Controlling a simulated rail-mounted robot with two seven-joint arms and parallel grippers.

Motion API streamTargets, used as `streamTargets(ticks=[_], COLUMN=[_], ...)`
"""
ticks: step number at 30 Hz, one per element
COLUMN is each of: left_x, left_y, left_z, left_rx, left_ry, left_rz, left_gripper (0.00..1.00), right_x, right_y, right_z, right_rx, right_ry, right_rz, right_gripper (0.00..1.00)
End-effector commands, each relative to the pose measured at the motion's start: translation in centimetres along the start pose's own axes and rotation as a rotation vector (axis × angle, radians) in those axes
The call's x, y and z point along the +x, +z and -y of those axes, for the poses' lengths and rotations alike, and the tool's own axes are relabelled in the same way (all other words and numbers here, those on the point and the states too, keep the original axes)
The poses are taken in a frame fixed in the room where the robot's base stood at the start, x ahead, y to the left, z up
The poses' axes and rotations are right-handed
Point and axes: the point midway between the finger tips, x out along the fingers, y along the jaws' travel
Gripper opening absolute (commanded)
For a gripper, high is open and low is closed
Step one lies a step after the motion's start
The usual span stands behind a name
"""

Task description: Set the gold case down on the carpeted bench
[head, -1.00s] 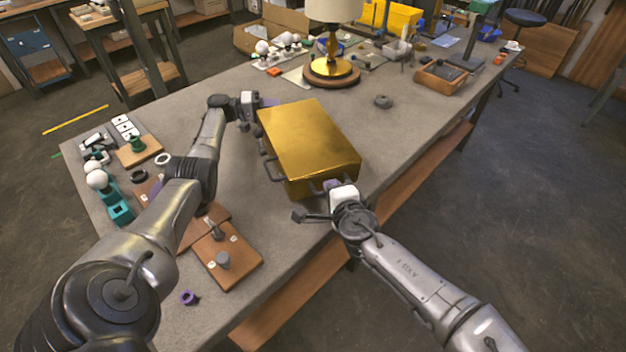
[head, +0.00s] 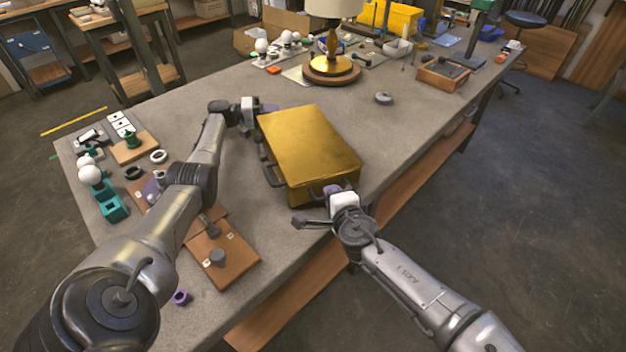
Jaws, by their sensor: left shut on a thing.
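The gold case (head: 309,145) is a flat metallic box with dark handles, level over the middle of the grey carpeted bench (head: 240,245). I cannot tell whether its underside touches the bench. My left gripper (head: 257,113) is shut on the case at its far left end; its fingertips are partly hidden by the case.
A lamp (head: 331,68) with a round wooden base stands behind the case. A grey disc (head: 383,98) lies to the right. Wooden boards (head: 222,258), teal holders (head: 112,208) and bulbs are at the left. A wooden tray (head: 443,76) is at the back right.

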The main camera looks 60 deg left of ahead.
Motion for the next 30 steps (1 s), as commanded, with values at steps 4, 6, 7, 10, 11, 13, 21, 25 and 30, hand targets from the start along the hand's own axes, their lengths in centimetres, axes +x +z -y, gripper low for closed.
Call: streamTargets(ticks=[4,6,7,10,11,13,21,25,30], left_x=[0.1,0.1,0.1,0.1,0.1,0.1,0.0,-0.8,-3.2], left_y=[0.2,0.3,0.3,0.3,0.3,0.2,0.2,0.2,0.2], left_z=[0.9,1.3,1.2,1.1,1.1,1.1,1.1,1.1,1.1], left_rx=[0.005,0.005,0.004,0.002,0.002,0.002,0.001,0.001,0.002], left_ry=[0.005,0.005,0.003,0.002,0.002,0.002,0.001,-0.001,-0.001], left_rz=[0.001,0.001,0.002,0.001,0.001,0.001,0.0,0.0,-0.001], left_gripper=[0.0,0.0,0.17,0.27,0.3,0.36,0.41,0.41,0.41], right_x=[0.3,0.5,0.4,0.3,0.3,0.3,0.3,0.3,0.3], right_y=[0.0,0.0,0.0,0.0,0.0,0.0,0.0,0.0,0.0], right_z=[-0.8,-1.2,-1.1,-1.0,-1.0,-1.0,-1.1,-1.1,-1.1], right_rx=[0.008,0.008,0.009,0.007,0.006,0.005,0.002,0.001,0.001], right_ry=[-0.003,-0.003,-0.001,-0.001,-0.001,-0.001,0.0,0.0,0.0], right_rz=[-0.001,-0.001,-0.001,-0.001,-0.001,-0.001,0.0,0.0,0.0], right_gripper=[0.0,0.0,0.14,0.24,0.27,0.33,0.38,0.38,0.38])
